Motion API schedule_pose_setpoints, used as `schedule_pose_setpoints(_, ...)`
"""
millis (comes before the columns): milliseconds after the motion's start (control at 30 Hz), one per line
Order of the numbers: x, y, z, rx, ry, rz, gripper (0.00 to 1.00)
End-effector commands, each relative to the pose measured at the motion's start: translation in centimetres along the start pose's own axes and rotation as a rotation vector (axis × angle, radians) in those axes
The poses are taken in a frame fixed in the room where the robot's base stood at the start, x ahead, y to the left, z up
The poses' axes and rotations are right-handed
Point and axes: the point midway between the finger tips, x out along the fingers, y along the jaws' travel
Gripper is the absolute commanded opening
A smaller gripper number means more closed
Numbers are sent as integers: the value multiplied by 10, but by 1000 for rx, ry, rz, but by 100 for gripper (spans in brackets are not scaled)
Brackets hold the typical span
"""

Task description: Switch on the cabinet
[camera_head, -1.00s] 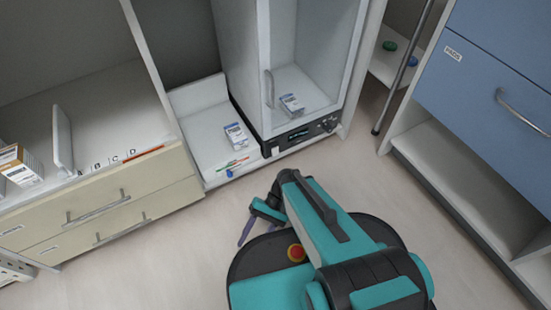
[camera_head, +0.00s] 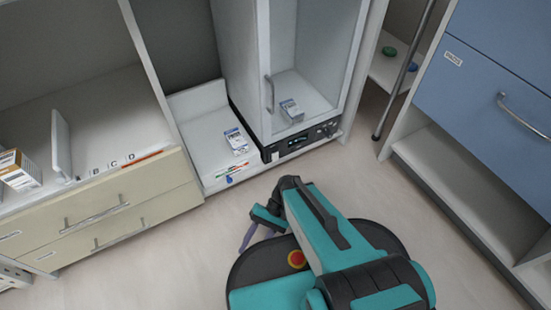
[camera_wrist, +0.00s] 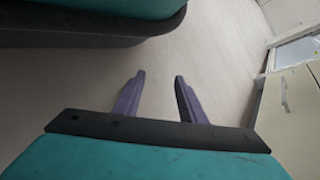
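The cabinet (camera_head: 267,70) is a white upright unit with a glass door and a vertical handle, standing at the back centre in the head view. A black control strip (camera_head: 300,141) with a small lit display and knobs or buttons at its right end runs along its base. A small box stands inside behind the glass. My gripper (camera_wrist: 158,98) is open and empty in the wrist view, its two purple fingers apart above the floor.
A box (camera_head: 236,140) and pen-like items (camera_head: 231,171) lie on the white shelf left of the cabinet. Beige drawers (camera_head: 100,215) stand at left, blue drawers (camera_head: 495,90) at right. A grey pole (camera_head: 405,75) stands right of the cabinet. The floor (camera_head: 170,260) between is clear.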

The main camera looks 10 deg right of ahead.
Motion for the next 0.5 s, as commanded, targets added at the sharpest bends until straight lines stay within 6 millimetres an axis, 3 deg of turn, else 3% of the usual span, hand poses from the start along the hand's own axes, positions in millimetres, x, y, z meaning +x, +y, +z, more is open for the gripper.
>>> schedule_pose_setpoints(33,0,0,0,0,0,0,28)
schedule_pose_setpoints(200,-4,-2,4,0,4,5,0)
schedule_pose_setpoints(500,-24,-10,22,3,25,32,0)
